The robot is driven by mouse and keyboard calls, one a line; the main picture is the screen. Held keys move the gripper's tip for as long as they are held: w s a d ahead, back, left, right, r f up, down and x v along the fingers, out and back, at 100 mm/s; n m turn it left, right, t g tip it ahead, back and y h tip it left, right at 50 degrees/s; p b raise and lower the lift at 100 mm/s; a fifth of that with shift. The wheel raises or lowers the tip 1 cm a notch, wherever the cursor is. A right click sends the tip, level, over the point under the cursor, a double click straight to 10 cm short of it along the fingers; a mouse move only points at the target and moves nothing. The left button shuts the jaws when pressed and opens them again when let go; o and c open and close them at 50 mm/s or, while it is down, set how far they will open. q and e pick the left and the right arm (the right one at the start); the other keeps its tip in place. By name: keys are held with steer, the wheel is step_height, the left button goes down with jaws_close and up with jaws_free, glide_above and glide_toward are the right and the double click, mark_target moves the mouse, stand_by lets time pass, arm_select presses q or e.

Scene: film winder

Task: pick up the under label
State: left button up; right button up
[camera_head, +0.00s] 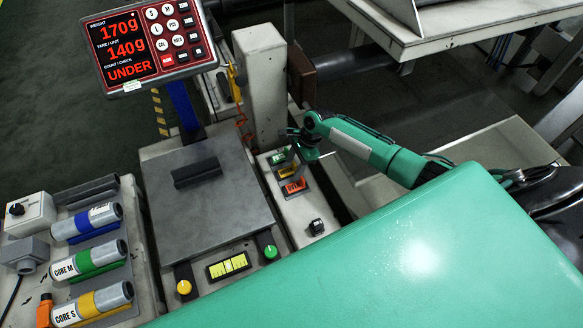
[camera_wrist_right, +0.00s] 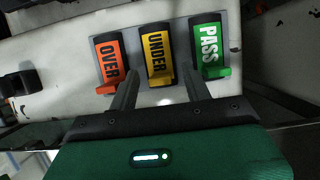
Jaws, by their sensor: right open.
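The under label (camera_wrist_right: 157,45) is a yellow block with dark "UNDER" lettering, in the middle of a row of three in the right wrist view. It shows small in the head view (camera_head: 289,172), partly covered by my right gripper (camera_head: 297,160). The open fingers of that gripper also show in the right wrist view (camera_wrist_right: 160,88), pointing toward the under label, one to each side of its lower end. Nothing is held between them. I cannot tell how far the tips are from the label. My left gripper is not in view.
The orange over label (camera_wrist_right: 110,62) and the green pass label (camera_wrist_right: 208,45) stand close on either side. A white post (camera_head: 263,80) rises behind the label row. The scale display (camera_head: 145,42) reads 170g and UNDER. The grey scale plate (camera_head: 205,205) is beside the labels.

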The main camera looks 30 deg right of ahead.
steer(key=c, duration=0.9)
steer(key=shift+o, duration=0.2)
steer(key=shift+r, duration=0.15)
